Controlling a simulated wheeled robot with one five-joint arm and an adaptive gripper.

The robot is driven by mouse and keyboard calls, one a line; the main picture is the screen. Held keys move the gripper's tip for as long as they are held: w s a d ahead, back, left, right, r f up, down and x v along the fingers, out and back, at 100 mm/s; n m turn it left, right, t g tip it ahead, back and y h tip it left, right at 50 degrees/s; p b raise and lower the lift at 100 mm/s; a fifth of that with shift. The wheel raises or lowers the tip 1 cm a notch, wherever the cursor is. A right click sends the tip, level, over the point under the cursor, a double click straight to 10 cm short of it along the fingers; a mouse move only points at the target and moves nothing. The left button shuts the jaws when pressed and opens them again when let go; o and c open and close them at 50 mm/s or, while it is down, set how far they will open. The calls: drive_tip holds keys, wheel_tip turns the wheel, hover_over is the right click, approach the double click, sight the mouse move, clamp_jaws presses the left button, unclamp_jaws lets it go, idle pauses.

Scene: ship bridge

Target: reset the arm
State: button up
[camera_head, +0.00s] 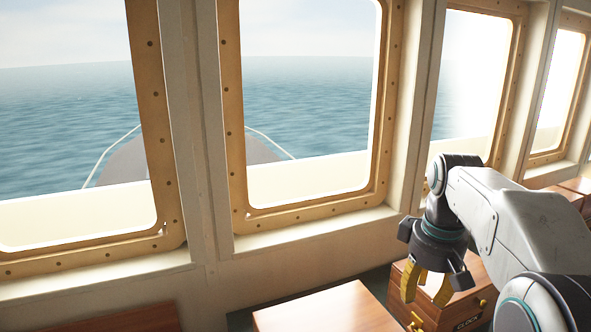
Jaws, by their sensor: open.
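My gripper (427,287) hangs from my white and grey arm at the right of the view, its yellow fingers pointing down. The fingers are apart and I see nothing between them. It is in front of a wooden box (468,308) with brass fittings and a dark label; whether it touches the box I cannot tell. My arm is bent, coming in from the right edge and covering part of the box.
A wooden top (325,310) lies at the bottom middle and another wooden surface (125,320) at the bottom left. Wood-framed windows (305,95) line the wall above a sill (315,232). More wooden furniture (575,186) stands at the far right.

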drive_tip(key=s+a+f+m+t, duration=0.1)
drive_tip(key=s+a+f, duration=0.2)
drive_tip(key=s, duration=0.7)
drive_tip(key=s+a+f+m+t, duration=0.2)
drive_tip(key=s+a+f, duration=0.1)
drive_tip(key=s, duration=0.7)
drive_tip(key=shift+s+f, duration=0.3)
drive_tip(key=shift+f, duration=0.4)
